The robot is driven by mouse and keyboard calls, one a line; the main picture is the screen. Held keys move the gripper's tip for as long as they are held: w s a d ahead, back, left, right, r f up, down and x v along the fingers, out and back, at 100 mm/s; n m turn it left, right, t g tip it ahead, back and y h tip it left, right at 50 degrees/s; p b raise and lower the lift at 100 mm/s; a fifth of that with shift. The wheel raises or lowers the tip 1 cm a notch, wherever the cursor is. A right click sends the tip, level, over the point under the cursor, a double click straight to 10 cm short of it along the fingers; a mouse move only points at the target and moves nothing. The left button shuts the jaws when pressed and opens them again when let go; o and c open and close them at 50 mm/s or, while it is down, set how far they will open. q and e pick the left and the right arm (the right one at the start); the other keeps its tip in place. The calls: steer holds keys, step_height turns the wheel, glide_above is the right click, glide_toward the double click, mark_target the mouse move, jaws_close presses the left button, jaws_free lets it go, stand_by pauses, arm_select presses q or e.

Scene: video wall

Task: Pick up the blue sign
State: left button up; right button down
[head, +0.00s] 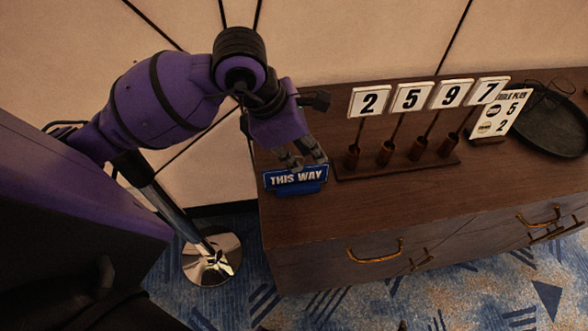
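The blue sign (296,179) reads "THIS WAY" in white letters. It stands on the left end of the dark wooden cabinet top (390,205), close to the front left corner. My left gripper (304,158) is pointed down right at the sign's top edge. Its two fingers show apart, with a gap between them. I cannot tell whether they touch the sign. The sign appears to rest on the cabinet. My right gripper is not in view.
Number cards on rods stand in a wooden rack (395,167) just right of the sign. A chrome post base (211,259) stands on the carpet left of the cabinet. A pale wall is behind.

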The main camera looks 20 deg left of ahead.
mark_target(322, 175)
arm_select(q)
steer(key=shift+x, duration=3.9)
steer(key=shift+w, duration=0.2)
jaws_close()
steer(key=shift+r, duration=0.1)
